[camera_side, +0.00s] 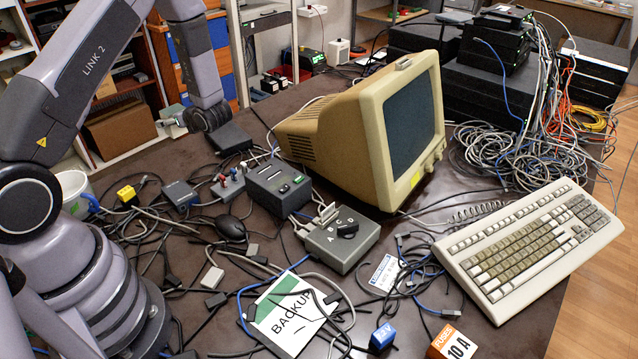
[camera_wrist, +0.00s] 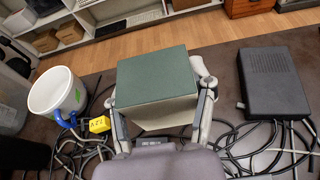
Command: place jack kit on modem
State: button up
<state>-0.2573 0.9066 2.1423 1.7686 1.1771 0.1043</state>
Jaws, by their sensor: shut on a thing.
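My gripper (camera_wrist: 160,98) is shut on a box with a dark green top and pale sides, which I take to be the jack kit (camera_wrist: 152,78). One finger lies along each side of the box. In the side view, my gripper (camera_side: 178,122) is at the upper left, and a small part of the green box (camera_side: 173,110) shows behind it. A flat black box, which I take to be the modem (camera_side: 230,136), lies on the table just right of my gripper. It also shows at the right of the wrist view (camera_wrist: 275,80), apart from the held box.
A white mug (camera_wrist: 58,92) with a blue handle and a yellow plug (camera_wrist: 98,125) are left of the held box. Loose cables surround the black box. A beige monitor (camera_side: 345,125) and grey switch boxes (camera_side: 278,185) stand farther right.

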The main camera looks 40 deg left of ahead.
jog(key=w, duration=0.5)
send_over(217, 136)
jog(key=f, duration=0.8)
jog(key=shift+s+d, duration=0.1)
jog(key=shift+s, duration=0.15)
jog(key=shift+w+f, duration=0.15)
jog(key=shift+f, duration=0.1)
jog(key=shift+w+a+f, duration=0.1)
jog(key=shift+a+f, duration=0.1)
jog(key=shift+f, duration=1.4)
jog(key=o, duration=1.2)
jog(key=shift+f, duration=0.1)
